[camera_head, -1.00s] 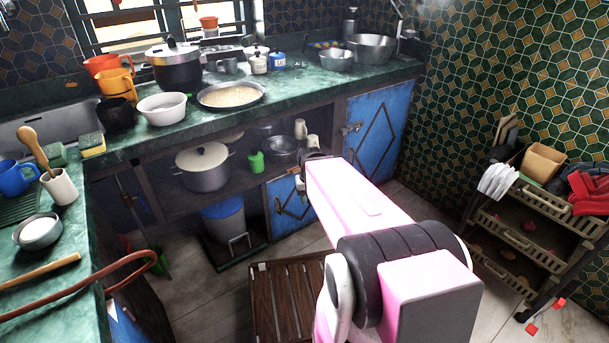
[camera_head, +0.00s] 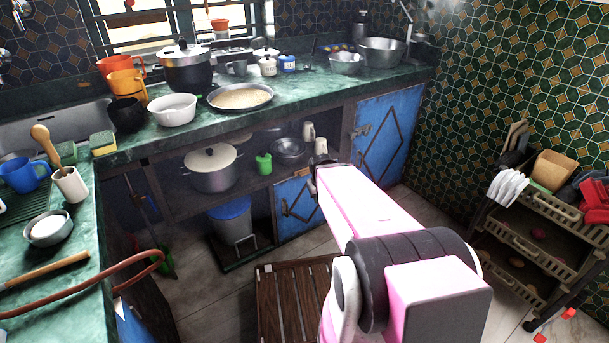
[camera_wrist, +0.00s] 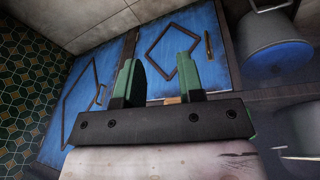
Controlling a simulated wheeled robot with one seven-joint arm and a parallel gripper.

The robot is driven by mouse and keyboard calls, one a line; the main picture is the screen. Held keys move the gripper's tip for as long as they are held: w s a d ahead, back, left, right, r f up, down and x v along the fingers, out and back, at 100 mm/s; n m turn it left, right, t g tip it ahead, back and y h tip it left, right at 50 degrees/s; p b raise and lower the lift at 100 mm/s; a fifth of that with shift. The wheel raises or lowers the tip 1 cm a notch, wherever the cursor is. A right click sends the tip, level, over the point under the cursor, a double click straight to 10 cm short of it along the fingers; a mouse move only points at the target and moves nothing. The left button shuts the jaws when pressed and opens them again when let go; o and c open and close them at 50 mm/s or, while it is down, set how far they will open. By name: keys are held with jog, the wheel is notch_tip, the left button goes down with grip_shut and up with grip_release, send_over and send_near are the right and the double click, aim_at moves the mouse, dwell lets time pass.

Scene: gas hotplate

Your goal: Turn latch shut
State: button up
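A low blue cupboard door (camera_head: 297,207) with a diamond moulding stands under the counter. A small tan wooden piece, likely the latch (camera_head: 297,172), is at this door's top edge. In the wrist view, the tan piece (camera_wrist: 173,100) shows between the finger bases, partly hidden by my gripper; its exact angle cannot be told. My gripper (camera_wrist: 158,70) is open, with two green fingers apart and nothing seen between them. The door (camera_wrist: 180,52) lies beyond the fingers. In the head view my pink arm hides most of the gripper; contact with the latch cannot be told.
A taller blue door (camera_head: 385,135) with a metal fitting (camera_head: 360,131) stands to the right. An open shelf with a lidded pot (camera_head: 211,168) is at left. A slatted wooden stool (camera_head: 290,300) and a rack (camera_head: 530,245) stand on the floor.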

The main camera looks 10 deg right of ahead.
jog(key=w+d+f+n+t+h, duration=0.1)
jog(key=w+d+f+n+t, duration=0.3)
jog(key=w, duration=0.4)
jog(key=n+t+y, duration=0.9)
jog(key=n+t, duration=0.1)
jog(key=n, duration=0.7)
send_near(305, 173)
jog(key=x, duration=1)
jog(key=shift+w+f, duration=0.15)
jog(key=shift+f, duration=0.1)
grip_shut()
